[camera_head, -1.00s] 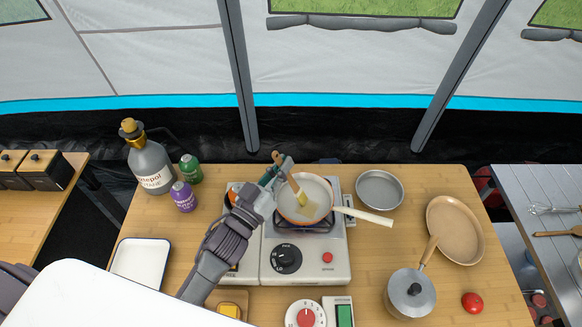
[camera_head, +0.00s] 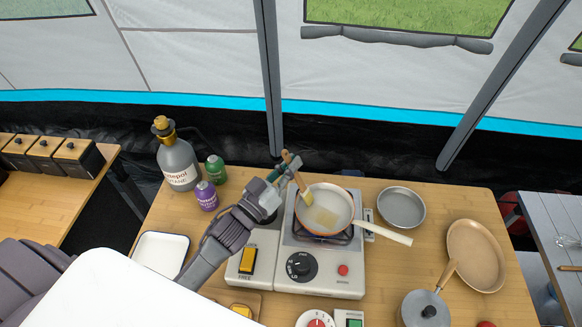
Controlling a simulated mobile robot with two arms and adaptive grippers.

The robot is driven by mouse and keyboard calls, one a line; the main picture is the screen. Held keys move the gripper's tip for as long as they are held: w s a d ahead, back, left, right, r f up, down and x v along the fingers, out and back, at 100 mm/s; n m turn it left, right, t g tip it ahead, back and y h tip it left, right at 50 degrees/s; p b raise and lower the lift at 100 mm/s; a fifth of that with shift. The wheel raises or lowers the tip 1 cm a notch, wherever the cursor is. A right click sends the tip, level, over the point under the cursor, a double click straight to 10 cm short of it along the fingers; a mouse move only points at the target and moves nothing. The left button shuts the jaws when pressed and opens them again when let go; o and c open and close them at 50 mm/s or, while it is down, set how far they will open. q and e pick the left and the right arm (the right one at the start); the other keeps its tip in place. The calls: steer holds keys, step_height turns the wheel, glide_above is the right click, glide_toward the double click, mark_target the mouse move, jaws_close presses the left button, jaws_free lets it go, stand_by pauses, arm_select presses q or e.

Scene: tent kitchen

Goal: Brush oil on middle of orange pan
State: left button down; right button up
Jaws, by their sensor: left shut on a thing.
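The orange pan (camera_head: 343,200) has a pale inside and a cream handle, and it sits on the burner of the stove (camera_head: 330,277). A yellowish oil patch (camera_head: 322,217) shows on its floor, near the middle. My left gripper (camera_head: 289,170) is shut on a wooden-handled brush (camera_head: 304,193). The brush is tilted, with its bristles at the pan's left inner side, left of the oil patch; I cannot tell if they touch the pan. My right gripper is not in view.
A grey propane bottle (camera_head: 179,165), a green can (camera_head: 215,169) and a purple can (camera_head: 206,196) stand left of the stove. A white tray (camera_head: 161,253) lies front left.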

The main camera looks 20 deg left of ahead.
arm_select(q)
steer(key=shift+w+d, duration=0.2)
steer(key=shift+d, duration=4.1)
steer(key=w+a+p, duration=0.1)
steer(key=a+p, duration=0.1)
steer(key=a, duration=0.6)
steer(key=shift+w+a, duration=0.15)
steer(key=shift+a, duration=0.05)
steer(key=shift+r, duration=0.1)
steer(key=shift+r+p, duration=2.7)
steer(key=shift+r, duration=0.25)
